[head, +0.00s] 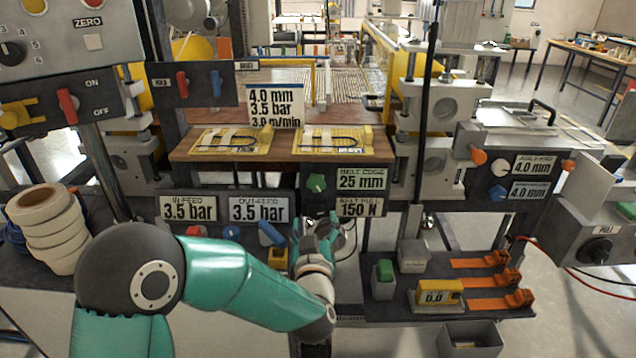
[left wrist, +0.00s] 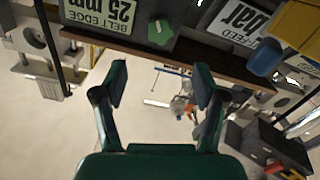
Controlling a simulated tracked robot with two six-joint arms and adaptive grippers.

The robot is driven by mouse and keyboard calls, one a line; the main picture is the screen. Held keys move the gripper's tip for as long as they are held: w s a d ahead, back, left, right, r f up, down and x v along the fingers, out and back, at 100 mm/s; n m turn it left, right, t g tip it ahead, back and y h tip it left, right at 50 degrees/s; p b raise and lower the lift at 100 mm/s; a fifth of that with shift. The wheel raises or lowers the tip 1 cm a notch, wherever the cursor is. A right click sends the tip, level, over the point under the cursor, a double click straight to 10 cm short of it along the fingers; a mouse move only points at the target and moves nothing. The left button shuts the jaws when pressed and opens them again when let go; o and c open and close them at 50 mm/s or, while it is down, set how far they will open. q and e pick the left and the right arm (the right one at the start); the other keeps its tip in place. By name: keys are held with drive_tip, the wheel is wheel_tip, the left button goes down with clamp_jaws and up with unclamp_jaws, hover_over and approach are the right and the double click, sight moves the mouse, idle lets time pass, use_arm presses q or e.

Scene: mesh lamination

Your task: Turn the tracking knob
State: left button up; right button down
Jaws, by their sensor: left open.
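A green lobed knob (head: 316,183) is on the dark panel left of the belt edge display (head: 361,178), which reads 25 mm. I take it for the tracking knob. My left gripper (head: 318,228) is in front of the panel, below the knob and apart from it, empty. In the left wrist view the picture is turned over: the green knob (left wrist: 160,32) and the belt edge display (left wrist: 100,14) are at the top, beyond the open fingers (left wrist: 160,84). Nothing is between the fingers. My right gripper is in neither view.
A belt pull display (head: 359,207) reads 150 N. Infeed (head: 188,208) and outfeed (head: 259,209) displays read 3.5 bar. A yellow lever with a blue end (head: 270,234) is close to the left of my gripper. A shelf with orange clamps (head: 480,263) is at the right.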

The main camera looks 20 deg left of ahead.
sight(318, 187)
use_arm(q)
drive_tip(key=p+x, duration=0.3)
drive_tip(key=x, duration=1.1)
drive_tip(key=shift+w+a+f, duration=0.1)
drive_tip(key=shift+w, duration=0.25)
drive_tip(key=c, duration=1.2)
drive_tip(key=shift+o, duration=0.2)
drive_tip(key=shift+f+n+b, duration=0.15)
drive_tip(key=shift+n+b, duration=0.15)
drive_tip(key=shift+b, duration=0.35)
drive_tip(key=n+b, duration=0.7)
drive_tip(key=b, duration=0.5)
drive_tip(key=shift+n, duration=0.4)
drive_tip(key=shift+n+b, duration=1.5)
drive_tip(key=shift+n, duration=0.2)
